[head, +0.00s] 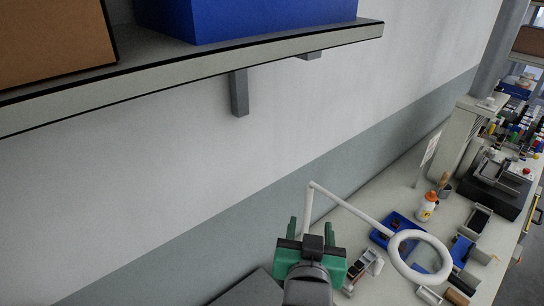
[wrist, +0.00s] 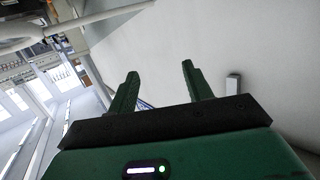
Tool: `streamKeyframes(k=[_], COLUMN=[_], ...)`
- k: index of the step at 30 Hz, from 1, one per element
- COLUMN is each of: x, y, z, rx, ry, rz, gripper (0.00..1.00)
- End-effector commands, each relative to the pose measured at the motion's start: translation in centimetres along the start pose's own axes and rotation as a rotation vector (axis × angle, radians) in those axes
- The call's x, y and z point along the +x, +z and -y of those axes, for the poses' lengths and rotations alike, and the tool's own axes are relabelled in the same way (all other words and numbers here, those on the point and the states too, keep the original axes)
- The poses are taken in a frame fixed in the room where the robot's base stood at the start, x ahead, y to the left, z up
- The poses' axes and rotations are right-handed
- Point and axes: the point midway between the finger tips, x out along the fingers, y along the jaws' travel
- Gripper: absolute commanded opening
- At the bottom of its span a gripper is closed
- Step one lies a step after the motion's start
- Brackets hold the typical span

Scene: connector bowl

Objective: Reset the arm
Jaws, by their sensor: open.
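My gripper (head: 310,228) is at the bottom middle of the head view, green with a dark wrist. Its two fingers point up and stand apart with nothing between them. In the wrist view my gripper (wrist: 158,78) shows two green fingers spread wide on a black bar, also empty. It is beside the white magnifier lamp's arm and apart from the workbench items.
A wall shelf (head: 300,38) holds a blue box (head: 250,18) and a brown box (head: 55,35). A magnifier lamp (head: 350,208) rises over the cluttered bench (head: 385,285), with a blue tray (head: 380,238) and an orange-topped bottle (head: 427,207). The wall (head: 150,170) is bare.

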Motion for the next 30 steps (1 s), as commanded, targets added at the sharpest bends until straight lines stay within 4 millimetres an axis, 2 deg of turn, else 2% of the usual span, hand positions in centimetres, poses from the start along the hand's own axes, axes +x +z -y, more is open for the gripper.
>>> streamKeyframes(k=[1, 3, 5, 6, 8, 9, 11, 12, 15, 18, 21, 30], x=[-2.0, -5.3, -8.8, -11.3, -15.5, -18.5, -23.2, -24.1, -24.7, -25.1, -25.3, -25.1], y=[-4.2, -9.5, -13.6, -16.2, -19.7, -21.8, -24.4, -28.8, -33.2, -35.6, -36.5, -36.1], z=[1.2, 2.7, 3.8, 4.5, 5.3, 5.7, 6.2, 6.5, 6.8, 7.0, 7.0, 7.0], rx=[-0.008, -0.016, -0.024, -0.026, -0.029, -0.029, -0.029, -0.027, -0.018, -0.012, -0.008, -0.007], ry=[-0.029, -0.066, -0.096, -0.114, -0.142, -0.159, -0.181, -0.183, -0.188, -0.193, -0.195, -0.195], rz=[-0.108, -0.257, -0.386, -0.472, -0.602, -0.69, -0.82, -0.823, -0.809, -0.805, -0.802, -0.801], gripper=[0.5, 0.5, 0.5, 0.5, 0.5, 0.5, 0.5, 0.5, 0.5, 0.5, 0.5, 0.5])
